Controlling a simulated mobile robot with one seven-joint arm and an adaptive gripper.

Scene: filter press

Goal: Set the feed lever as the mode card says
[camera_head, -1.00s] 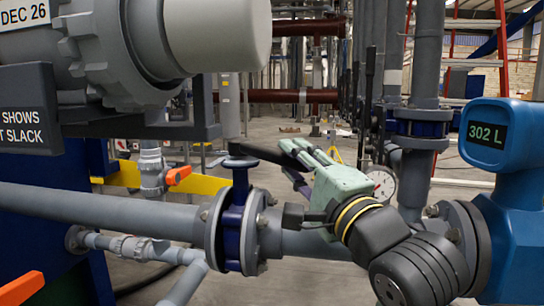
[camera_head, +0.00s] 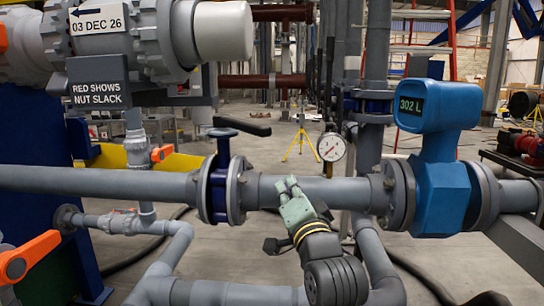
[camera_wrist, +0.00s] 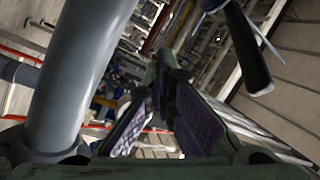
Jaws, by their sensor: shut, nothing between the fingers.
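The lever valve on the grey pipe has a blue body (camera_head: 218,188) and a blue hub on top. Its black lever (camera_head: 255,129) points right from the hub, roughly along the pipe. I cannot tell for certain that this is the feed lever. No card readable as a mode card is in view. My green gripper (camera_head: 288,184) is in front of the pipe, below and right of the lever, apart from it. Its fingers are together and empty. In the wrist view the fingers (camera_wrist: 160,105) have a grey pipe to their left and a dark rod, not clearly identifiable, at upper right.
A blue flow meter (camera_head: 436,150) reading 302 L stands on the pipe at right. A dial gauge (camera_head: 332,147) is behind the pipe. Orange handles (camera_head: 30,255) are at left. Signs read "03 DEC 26" (camera_head: 98,19) and "RED SHOWS NUT SLACK" (camera_head: 98,93).

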